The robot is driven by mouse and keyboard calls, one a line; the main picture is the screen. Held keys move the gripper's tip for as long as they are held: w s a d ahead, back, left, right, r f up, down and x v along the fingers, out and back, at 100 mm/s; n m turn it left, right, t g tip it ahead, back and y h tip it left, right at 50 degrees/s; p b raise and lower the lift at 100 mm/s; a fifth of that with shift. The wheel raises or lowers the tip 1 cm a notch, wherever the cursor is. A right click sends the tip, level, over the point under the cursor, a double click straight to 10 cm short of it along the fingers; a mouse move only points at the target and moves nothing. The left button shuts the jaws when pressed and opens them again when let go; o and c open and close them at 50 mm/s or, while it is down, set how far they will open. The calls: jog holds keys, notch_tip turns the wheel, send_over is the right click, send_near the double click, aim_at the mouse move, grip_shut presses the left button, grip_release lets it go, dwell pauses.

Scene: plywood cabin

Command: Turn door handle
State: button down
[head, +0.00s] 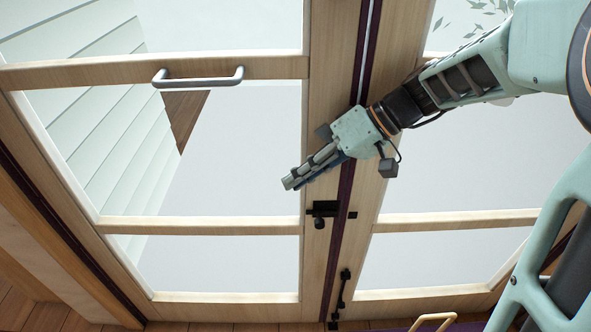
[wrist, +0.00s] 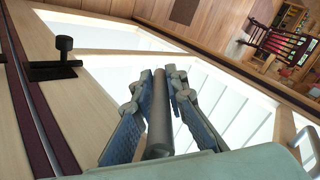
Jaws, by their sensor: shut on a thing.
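The glazed wooden double doors fill the head view. A black latch with a round knob (head: 320,215) sits at the seam where the doors meet; the same latch (wrist: 55,68) shows at the left of the wrist view. A silver bar handle (head: 198,77) is fixed across the left door's rail, well left of my gripper. My gripper (head: 291,180) is above and slightly left of the latch in the picture, apart from it. In the wrist view its fingers (wrist: 158,80) are shut around a grey rod (wrist: 159,125). Whether the rod joins the door is unclear.
A second black bolt (head: 342,290) lies lower along the seam. A pale looped handle (head: 433,320) shows at the bottom edge. The wrist view shows a dark red chair (wrist: 275,40) at the far right, by wood-panelled walls (wrist: 190,20).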

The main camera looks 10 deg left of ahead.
jog(key=shift+d+f+h, duration=0.1)
jog(key=shift+d+h, duration=0.05)
jog(key=shift+h, duration=0.15)
jog(key=shift+f, duration=0.1)
jog(key=c, duration=1.9)
grip_release()
jog(key=shift+d, duration=0.1)
jog(key=shift+c, duration=0.2)
jog(key=v, duration=1.2)
